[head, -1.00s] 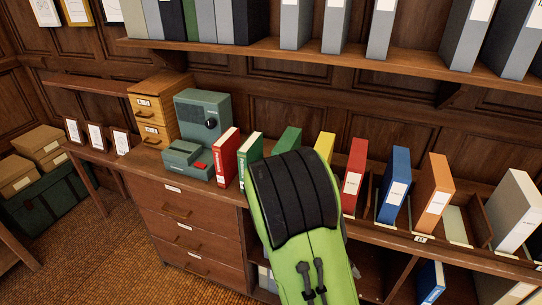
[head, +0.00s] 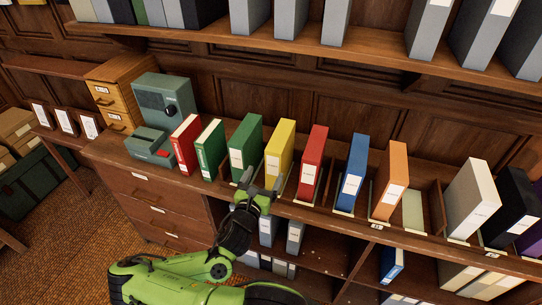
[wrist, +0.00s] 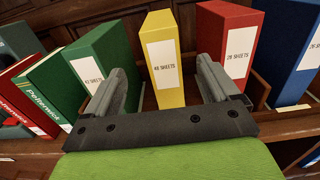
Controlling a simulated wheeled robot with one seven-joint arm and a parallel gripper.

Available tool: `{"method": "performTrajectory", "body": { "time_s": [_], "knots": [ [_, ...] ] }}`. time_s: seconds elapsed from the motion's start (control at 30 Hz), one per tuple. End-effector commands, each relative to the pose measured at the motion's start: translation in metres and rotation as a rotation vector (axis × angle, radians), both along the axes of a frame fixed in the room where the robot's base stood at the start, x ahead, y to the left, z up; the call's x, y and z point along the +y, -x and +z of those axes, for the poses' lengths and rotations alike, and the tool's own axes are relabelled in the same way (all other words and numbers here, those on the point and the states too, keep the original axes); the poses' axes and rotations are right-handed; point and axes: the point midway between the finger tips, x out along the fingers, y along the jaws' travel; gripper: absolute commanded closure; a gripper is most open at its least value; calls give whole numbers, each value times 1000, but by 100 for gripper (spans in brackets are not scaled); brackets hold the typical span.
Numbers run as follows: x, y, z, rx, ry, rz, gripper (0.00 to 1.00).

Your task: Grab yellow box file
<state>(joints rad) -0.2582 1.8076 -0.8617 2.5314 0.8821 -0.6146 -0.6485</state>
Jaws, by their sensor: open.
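The yellow box file (head: 281,148) stands upright on the counter between a green file and a red file. In the wrist view the yellow box file (wrist: 163,62) shows its white label, which reads "48 SHEETS". My gripper (head: 262,190) is in front of its lower part in the head view. In the wrist view my open gripper (wrist: 158,88) has one finger on each side of the yellow file's front. The left finger overlaps the green file's edge in view, and the right finger overlaps the red file. I cannot tell whether either touches.
A green file (head: 247,146) stands left of the yellow one, and a red file (head: 312,160) stands right. Blue (head: 353,172) and orange (head: 390,180) files follow. A grey-green machine (head: 165,110) stands at left. A shelf (head: 330,48) with grey files hangs above.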

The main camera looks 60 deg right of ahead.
Motion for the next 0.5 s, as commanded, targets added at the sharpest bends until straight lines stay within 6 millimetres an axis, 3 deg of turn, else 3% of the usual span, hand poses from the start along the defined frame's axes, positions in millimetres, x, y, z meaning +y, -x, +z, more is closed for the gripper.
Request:
{"method": "performTrajectory", "body": {
  "time_s": [0.03, 0.17, 0.43, 0.5],
  "knots": [
    [-7, 0, -14, -8, -4, -7, 12],
    [-13, -2, -19, -11, -16, -9, 12],
    [-33, -2, -11, -11, 1, -9, 12],
    [-52, -6, -4, -12, -1, -5, 12]
  ]
}}
